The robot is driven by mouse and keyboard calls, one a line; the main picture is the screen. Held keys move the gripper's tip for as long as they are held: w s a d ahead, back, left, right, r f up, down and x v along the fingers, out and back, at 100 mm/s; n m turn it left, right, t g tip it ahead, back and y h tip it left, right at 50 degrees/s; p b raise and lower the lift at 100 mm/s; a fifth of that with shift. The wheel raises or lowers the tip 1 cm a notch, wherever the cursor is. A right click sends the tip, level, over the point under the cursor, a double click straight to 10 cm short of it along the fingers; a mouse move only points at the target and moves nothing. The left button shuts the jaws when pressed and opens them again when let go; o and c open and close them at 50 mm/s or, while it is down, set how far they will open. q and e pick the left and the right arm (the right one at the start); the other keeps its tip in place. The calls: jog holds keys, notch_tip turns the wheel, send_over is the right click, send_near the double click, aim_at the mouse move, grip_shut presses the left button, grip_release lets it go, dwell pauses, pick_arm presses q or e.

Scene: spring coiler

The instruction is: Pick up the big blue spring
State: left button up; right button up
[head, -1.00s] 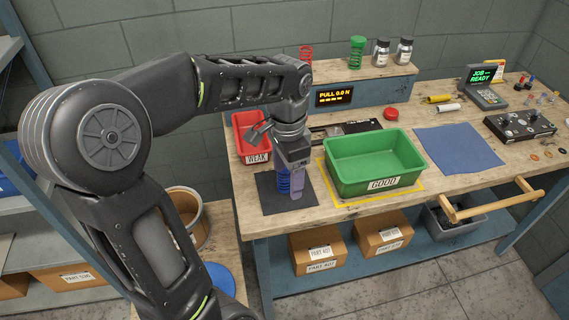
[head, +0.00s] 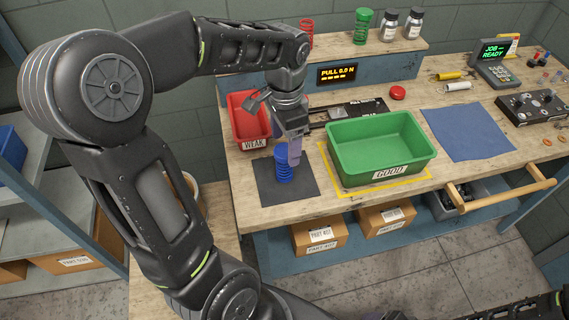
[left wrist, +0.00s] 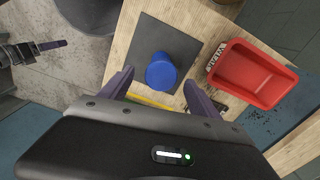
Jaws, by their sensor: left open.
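The big blue spring (head: 284,166) stands upright on a dark square mat (head: 304,190) at the front left of the bench. In the left wrist view the blue spring (left wrist: 161,72) shows from above as a round blue top. My left gripper (head: 293,156) is just above and beside the spring, and one purple finger partly overlaps it. In the left wrist view the left gripper's fingers (left wrist: 157,92) are spread apart with nothing between their tips; the spring lies beyond them. My right gripper (left wrist: 52,45) shows at the left edge of that view, its jaw opening unclear.
A red WEAK bin (head: 249,118) stands behind the mat, and a green GOOD bin (head: 380,150) stands right of it. A blue cloth (head: 468,132) lies further right. Red and green springs (head: 362,26) and jars (head: 389,25) stand on the back shelf.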

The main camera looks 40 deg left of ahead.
aim_at(285, 150)
pick_arm(q)
jog(key=shift+f, duration=0.3)
jog(key=shift+f+p, duration=0.65)
jog(key=shift+f, duration=2)
grip_shut()
jog(key=shift+w+r, duration=0.1)
jog(key=shift+r, duration=0.05)
notch_tip(285, 150, up, 10)
jog(key=shift+f+b, duration=0.1)
jog(key=shift+b, duration=0.5)
